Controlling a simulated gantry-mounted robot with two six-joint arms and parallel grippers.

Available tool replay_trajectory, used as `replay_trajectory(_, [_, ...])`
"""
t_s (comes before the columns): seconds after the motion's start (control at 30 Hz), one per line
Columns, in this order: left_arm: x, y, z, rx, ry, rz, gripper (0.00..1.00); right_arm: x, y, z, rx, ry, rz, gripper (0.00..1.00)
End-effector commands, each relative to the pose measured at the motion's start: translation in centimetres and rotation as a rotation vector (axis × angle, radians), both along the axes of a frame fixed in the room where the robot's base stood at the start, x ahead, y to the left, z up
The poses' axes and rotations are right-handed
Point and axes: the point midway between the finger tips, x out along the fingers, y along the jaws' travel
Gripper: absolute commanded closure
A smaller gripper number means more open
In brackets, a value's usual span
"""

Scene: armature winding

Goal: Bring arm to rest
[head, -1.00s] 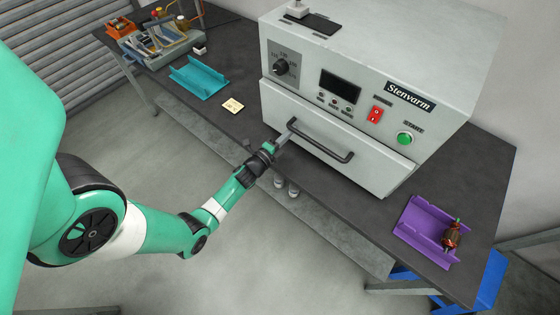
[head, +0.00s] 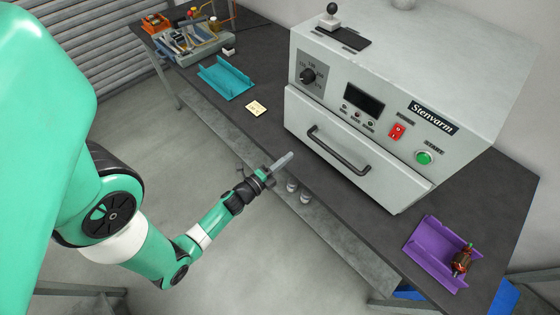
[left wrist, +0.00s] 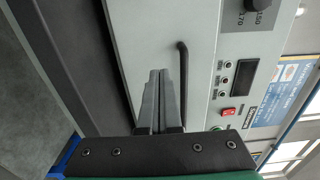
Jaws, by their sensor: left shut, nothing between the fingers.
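My left gripper (head: 284,160) is shut and empty in front of the oven, over the table's front edge. In the left wrist view its two fingers (left wrist: 155,100) lie together, pointing toward the oven front. The grey oven (head: 395,110) stands on the table with its drawer front closed. Its dark handle (head: 338,150) is apart from my fingertips in the head view; it also shows in the left wrist view (left wrist: 183,80), just beside the fingers. My right gripper is in neither view.
A purple tray (head: 435,250) holding a copper-wound armature (head: 462,260) lies to the right.

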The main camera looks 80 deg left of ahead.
Motion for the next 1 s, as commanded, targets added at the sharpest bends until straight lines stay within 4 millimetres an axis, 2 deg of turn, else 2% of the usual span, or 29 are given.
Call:
replay_trajectory(0.1, [-1.4,-0.9,0.0,-0.001,0.001,0.002,1.0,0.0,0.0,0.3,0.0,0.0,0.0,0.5])
replay_trajectory(0.23, [-1.9,-1.3,0.0,0.001,-0.001,0.0,1.0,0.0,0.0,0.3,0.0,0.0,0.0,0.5])
replay_trajectory(0.6, [-1.8,-1.4,0.0,0.001,-0.001,-0.003,1.0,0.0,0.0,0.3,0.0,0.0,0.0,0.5])
replay_trajectory(0.67, [-1.4,-1.9,0.0,0.002,-0.001,-0.022,1.0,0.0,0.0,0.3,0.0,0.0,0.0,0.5])
replay_trajectory(0.7, [-0.5,-2.2,0.4,0.011,-0.008,-0.046,1.0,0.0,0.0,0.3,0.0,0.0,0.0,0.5])
replay_trajectory(0.77, [1.6,-2.5,1.9,0.041,-0.034,-0.095,1.0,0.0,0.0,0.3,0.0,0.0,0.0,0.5])
replay_trajectory(0.87, [6.6,-3.3,6.6,0.123,-0.117,-0.196,1.0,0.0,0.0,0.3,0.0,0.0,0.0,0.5])
replay_trajectory(0.9, [8.7,-3.8,9.3,0.163,-0.166,-0.237,1.0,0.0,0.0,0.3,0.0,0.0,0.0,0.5])
replay_trajectory(0.97, [11.5,-5.0,13.8,0.217,-0.254,-0.294,1.0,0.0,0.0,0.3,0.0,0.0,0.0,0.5])
replay_trajectory(1.0, [13.2,-5.8,17.0,0.243,-0.315,-0.326,1.0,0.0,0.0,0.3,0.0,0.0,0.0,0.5])
